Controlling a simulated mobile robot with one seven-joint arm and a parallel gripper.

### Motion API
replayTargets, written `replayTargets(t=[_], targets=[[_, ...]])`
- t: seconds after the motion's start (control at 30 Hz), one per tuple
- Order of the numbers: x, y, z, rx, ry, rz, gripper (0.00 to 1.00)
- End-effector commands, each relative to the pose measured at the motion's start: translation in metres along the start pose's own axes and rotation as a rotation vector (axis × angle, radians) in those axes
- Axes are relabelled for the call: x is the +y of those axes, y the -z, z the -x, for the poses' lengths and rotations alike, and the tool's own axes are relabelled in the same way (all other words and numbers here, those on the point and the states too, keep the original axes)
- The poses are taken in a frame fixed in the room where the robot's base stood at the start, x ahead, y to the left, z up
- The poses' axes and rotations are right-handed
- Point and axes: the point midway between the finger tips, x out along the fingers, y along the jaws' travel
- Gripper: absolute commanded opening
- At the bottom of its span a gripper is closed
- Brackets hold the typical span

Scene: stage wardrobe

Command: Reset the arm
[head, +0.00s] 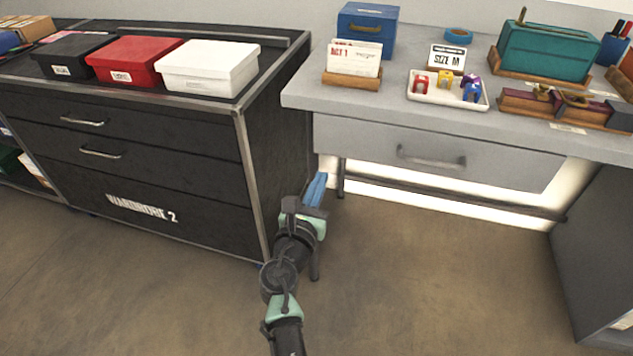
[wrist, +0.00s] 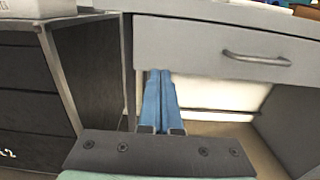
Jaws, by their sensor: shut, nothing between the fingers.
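My gripper (head: 317,186) is in the lower middle of the head view, at the end of my raised arm, in front of the gap between the black cabinet and the grey desk. Its blue fingers are together with nothing between them. In the wrist view the shut fingers (wrist: 160,98) point ahead, just below the left end of the desk drawer in the picture. The gripper appears clear of the furniture, though its exact distance cannot be told.
The black wardrobe cabinet (head: 170,170) stands left, with black, red (head: 130,60) and white boxes on top. The grey desk (head: 390,97) has a shut drawer (head: 440,155) and holds a card holder, a white tray (head: 447,101) and a teal box (head: 547,50). Open floor (head: 430,280) lies in front.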

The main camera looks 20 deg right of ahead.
Motion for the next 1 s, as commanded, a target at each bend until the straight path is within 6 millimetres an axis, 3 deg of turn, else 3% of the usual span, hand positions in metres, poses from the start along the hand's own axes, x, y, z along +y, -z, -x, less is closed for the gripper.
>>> replayTargets(t=[0.13, 0.37, 0.47, 0.57, 0.77, 0.87, 1.0], targets=[[0.000, 0.000, 0.013, 0.001, -0.001, 0.001, 0.00], [0.000, 0.000, 0.017, 0.000, 0.000, 0.001, 0.00], [0.003, -0.017, 0.015, -0.017, -0.002, -0.097, 0.00], [0.009, -0.063, 0.014, -0.056, -0.020, -0.375, 0.00], [0.025, -0.208, 0.036, -0.111, -0.199, -1.291, 0.00], [0.030, -0.279, 0.063, -0.077, -0.357, -1.739, 0.00], [0.033, -0.371, 0.118, 0.077, -0.638, -2.286, 0.00]])
